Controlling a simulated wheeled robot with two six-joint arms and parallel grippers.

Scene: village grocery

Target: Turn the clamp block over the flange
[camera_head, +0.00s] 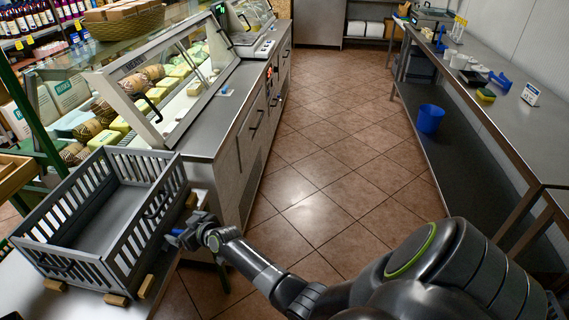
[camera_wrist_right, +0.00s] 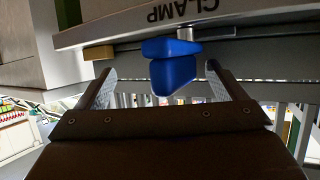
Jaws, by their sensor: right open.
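The blue clamp block (camera_wrist_right: 172,68) hangs by a short metal pin beside a grey edge lettered CLAMP (camera_wrist_right: 165,22), which reads upside down in the right wrist view. My right gripper (camera_wrist_right: 162,82) is open, with one finger on each side of the block and gaps to both. In the head view my right gripper (camera_head: 186,238) is at the near right side of a grey slatted crate (camera_head: 154,214); a bit of blue shows at its tip. Which part is the flange I cannot tell for sure. My left gripper is not in view.
The crate stands on a grey table (camera_head: 62,300) with small wooden blocks (camera_head: 117,299) at its base. A glass deli counter (camera_head: 180,85) is behind it. The tiled floor (camera_head: 330,170) is clear up to a long metal bench (camera_head: 500,100) at right.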

